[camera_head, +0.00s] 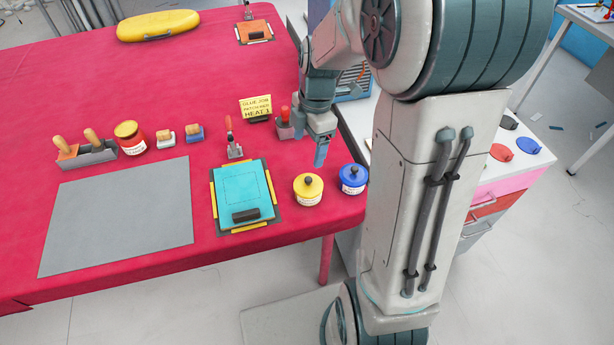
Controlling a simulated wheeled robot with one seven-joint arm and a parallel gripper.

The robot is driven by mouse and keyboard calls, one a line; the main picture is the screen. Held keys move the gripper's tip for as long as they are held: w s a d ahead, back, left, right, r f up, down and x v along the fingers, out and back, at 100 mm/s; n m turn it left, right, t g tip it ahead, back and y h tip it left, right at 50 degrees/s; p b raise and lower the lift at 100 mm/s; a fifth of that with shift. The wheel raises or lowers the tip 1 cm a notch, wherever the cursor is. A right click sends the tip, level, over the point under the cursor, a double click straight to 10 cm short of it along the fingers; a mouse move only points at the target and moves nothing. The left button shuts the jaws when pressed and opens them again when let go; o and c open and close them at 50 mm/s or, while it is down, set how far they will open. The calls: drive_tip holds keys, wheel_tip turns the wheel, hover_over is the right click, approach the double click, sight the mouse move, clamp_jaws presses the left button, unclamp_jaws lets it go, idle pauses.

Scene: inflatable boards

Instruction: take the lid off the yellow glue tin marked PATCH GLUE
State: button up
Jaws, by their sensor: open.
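The yellow tin (307,199) stands upright on the red-covered table near its front right corner. Its yellow lid (314,188) with a dark round knob sits on top. Its white label is too small to read. My gripper (320,163) is open and empty, pointing down. In the picture it is just above and slightly right of the yellow tin, apart from it. One finger hides most of the other.
A blue tin (353,187) with a dark knob stands close right of the yellow one. A teal board in a clamp frame (240,195) lies to the left. A red tin (131,146), brushes and a grey mat (120,215) are farther left. A yellow sign (256,106) stands behind.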

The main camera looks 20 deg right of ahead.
hover_over(309, 179)
drive_tip(key=f, duration=0.4)
drive_tip(key=w+f, duration=0.1)
drive_tip(key=f, duration=0.1)
drive_tip(key=shift+a, duration=0.15)
drive_tip(key=f, duration=0.1)
drive_tip(key=f+p, duration=0.1)
drive_tip(key=f, duration=0.2)
drive_tip(key=shift+s+d, duration=0.3)
drive_tip(key=shift+s, duration=0.1)
drive_tip(key=shift+a+f, duration=0.1)
drive_tip(key=shift+f, duration=0.6)
drive_tip(key=shift+s, duration=0.1)
drive_tip(key=c, duration=1.2)
